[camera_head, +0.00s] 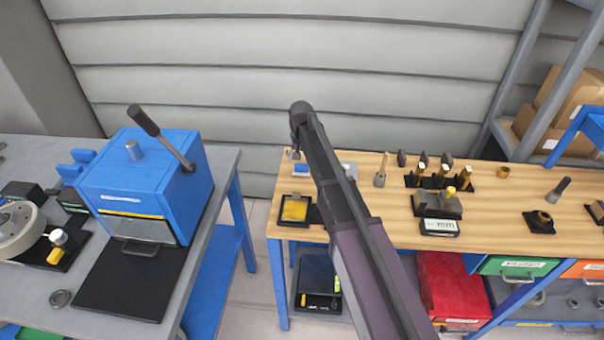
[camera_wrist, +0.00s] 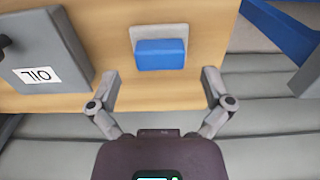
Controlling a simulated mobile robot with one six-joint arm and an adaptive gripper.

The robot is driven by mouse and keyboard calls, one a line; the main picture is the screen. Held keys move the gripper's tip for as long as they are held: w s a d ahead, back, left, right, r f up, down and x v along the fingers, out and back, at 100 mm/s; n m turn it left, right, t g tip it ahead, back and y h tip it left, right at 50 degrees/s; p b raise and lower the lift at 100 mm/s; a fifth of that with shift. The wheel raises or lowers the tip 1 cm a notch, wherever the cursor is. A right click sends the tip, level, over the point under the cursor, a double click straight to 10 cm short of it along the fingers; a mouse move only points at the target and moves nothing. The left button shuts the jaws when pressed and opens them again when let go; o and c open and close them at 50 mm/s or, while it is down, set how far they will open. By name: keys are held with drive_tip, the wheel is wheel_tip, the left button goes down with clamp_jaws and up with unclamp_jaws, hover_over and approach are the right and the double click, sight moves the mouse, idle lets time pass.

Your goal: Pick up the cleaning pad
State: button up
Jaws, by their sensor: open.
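A blue block-shaped pad (camera_wrist: 160,55) rests on a light grey plate (camera_wrist: 146,33) at the wooden bench's edge in the wrist view. I take it for the cleaning pad. In the head view the blue pad (camera_head: 300,169) shows small at the bench's far left corner. My gripper (camera_wrist: 160,88) is open, with one finger to each side of the pad's near end in the picture. It does not appear to touch the pad. In the head view my gripper (camera_head: 295,154) is above the back left corner, partly hidden by my arm.
A black tray with a yellow insert (camera_head: 295,209) lies on the wooden bench (camera_head: 393,220). Several tools stand farther right. A blue machine (camera_head: 145,190) stands on the left table. The corrugated wall is close behind.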

sight(301, 169)
drive_tip(key=shift+f+b, duration=1.15)
drive_tip(key=shift+f, duration=0.3)
drive_tip(key=c, duration=1.1)
